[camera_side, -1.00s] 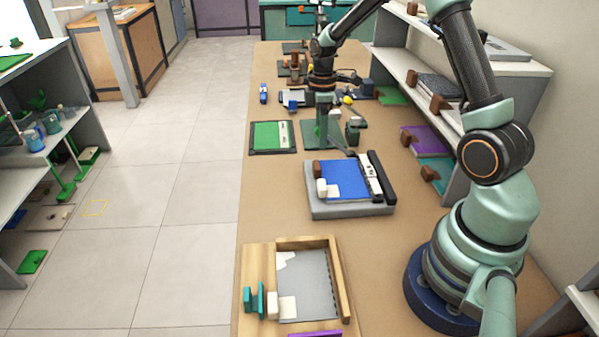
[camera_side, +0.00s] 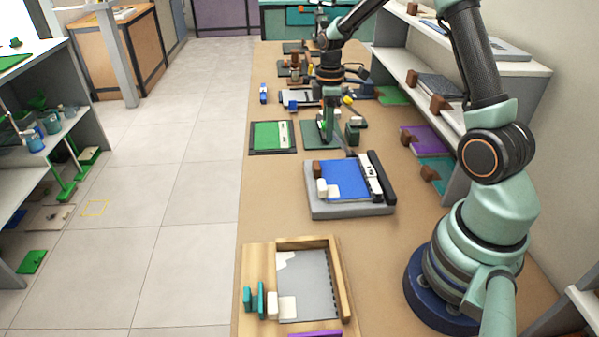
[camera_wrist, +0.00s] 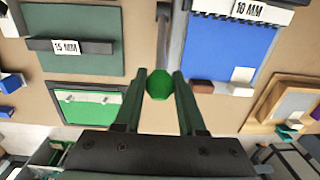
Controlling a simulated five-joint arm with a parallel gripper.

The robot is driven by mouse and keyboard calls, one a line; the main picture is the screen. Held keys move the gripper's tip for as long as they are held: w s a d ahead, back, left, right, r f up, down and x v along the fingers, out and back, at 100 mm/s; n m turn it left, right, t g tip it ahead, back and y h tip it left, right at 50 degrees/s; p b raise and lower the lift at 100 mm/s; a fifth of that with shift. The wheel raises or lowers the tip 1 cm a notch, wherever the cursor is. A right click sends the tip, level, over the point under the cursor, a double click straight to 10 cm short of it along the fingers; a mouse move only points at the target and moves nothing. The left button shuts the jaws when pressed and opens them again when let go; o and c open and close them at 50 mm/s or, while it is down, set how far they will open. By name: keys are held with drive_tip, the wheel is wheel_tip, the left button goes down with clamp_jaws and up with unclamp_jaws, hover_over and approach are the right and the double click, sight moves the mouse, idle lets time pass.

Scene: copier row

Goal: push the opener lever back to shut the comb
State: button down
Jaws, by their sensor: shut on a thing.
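The opener lever's round green knob (camera_wrist: 160,86) sits between the fingertips of my gripper (camera_wrist: 160,75) in the wrist view; the jaws are shut on it. The grey lever bar (camera_wrist: 164,42) runs up from the knob, beside the 10 MM machine. In the side view my gripper (camera_side: 328,139) is beyond the grey machine base (camera_side: 340,210) with the blue sheet (camera_side: 348,180). The black and white comb strip (camera_side: 371,176) lies along the sheet's right edge. How far the comb is open is too small to tell.
A dark green 15 MM plate (camera_wrist: 75,38) and a green sheet in a dark frame (camera_side: 271,136) lie nearby. A wooden tray (camera_side: 258,255) is in the foreground. Shelves (camera_side: 450,120) stand at right. The brown bench is clear between the machine and tray.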

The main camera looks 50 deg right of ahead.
drive_tip(key=shift+s+d+r, duration=0.1)
drive_tip(key=shift+s+d+r, duration=0.45)
drive_tip(key=shift+s+d, duration=0.1)
drive_tip(key=shift+s, duration=0.05)
drive_tip(key=shift+s+d+r, duration=0.4)
drive_tip(key=shift+s+d, duration=0.3)
idle(0.4)
drive_tip(key=shift+s+d+r, duration=0.2)
drive_tip(key=shift+s+d, duration=0.5)
drive_tip(key=shift+s, duration=0.05)
